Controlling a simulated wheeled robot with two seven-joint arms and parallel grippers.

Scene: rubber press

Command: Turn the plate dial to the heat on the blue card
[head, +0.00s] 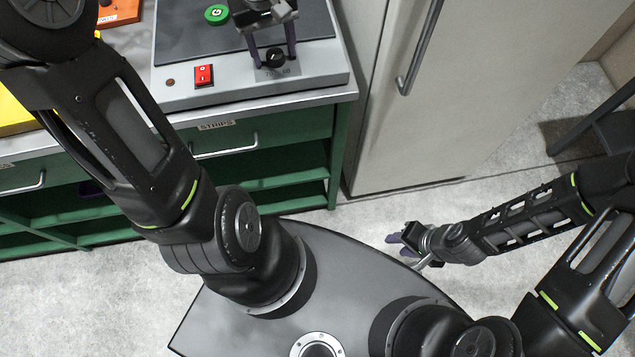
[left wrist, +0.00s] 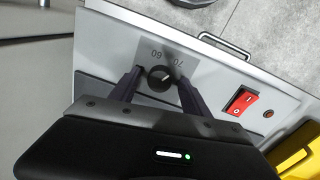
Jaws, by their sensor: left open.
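The plate dial (head: 276,56) is a small black knob on the front of the grey heating plate unit (head: 320,62). It also shows in the left wrist view (left wrist: 160,77), with a light mark on it and printed numbers beside it, of which 70 and 60 can be made out. My left gripper (head: 272,55) is open, with one finger on each side of the dial; I cannot tell whether they touch it. My right gripper (head: 402,243) hangs low over the floor at the right, away from the unit; its jaw opening is unclear. I see no blue card.
A red switch (head: 204,75) and a small round lamp (head: 170,83) sit left of the dial. A green disc (head: 217,14) lies on the dark plate. The green bench (head: 255,130) has a drawer labelled STRIPS. A grey cabinet (head: 440,110) stands close on the right.

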